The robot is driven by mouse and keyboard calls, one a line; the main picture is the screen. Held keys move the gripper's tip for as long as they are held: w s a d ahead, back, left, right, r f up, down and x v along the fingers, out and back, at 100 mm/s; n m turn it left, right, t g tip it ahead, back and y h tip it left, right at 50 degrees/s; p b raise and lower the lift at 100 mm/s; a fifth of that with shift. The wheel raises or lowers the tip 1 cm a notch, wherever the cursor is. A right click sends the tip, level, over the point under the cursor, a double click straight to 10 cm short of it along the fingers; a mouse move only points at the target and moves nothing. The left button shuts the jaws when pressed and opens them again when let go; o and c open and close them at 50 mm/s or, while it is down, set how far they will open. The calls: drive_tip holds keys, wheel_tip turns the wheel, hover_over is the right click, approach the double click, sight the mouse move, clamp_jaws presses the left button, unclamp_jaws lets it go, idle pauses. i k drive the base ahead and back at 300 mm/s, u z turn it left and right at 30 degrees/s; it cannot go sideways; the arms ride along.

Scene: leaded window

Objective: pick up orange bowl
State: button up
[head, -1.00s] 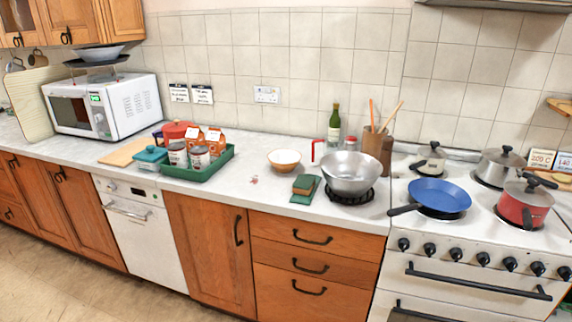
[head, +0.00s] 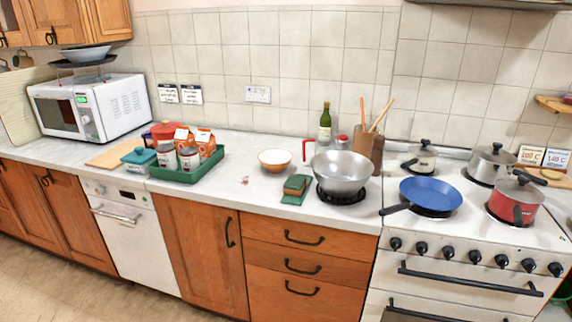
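The orange bowl (head: 275,161) is small, with an orange outside and a pale inside. It stands upright on the light worktop, between the green tray and the large metal bowl, with clear worktop around it. Its inside looks empty. My gripper does not show in the head view, so I cannot see whether it is open or shut.
A green tray (head: 190,176) with cans and cartons stands left of the bowl. A sponge on a green base (head: 296,189) and a metal bowl (head: 341,173) are to the right. A green bottle (head: 324,123) stands behind. The worktop's front middle is free.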

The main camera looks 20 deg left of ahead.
sight(274, 161)
drive_tip(key=z, duration=4.55)
drive_tip(key=i, duration=0.1)
drive_tip(key=u, duration=3.2)
drive_tip(key=i, duration=0.85)
drive_tip(key=u, duration=4.3)
drive_tip(key=i, duration=0.15)
drive_tip(key=z, duration=1.9)
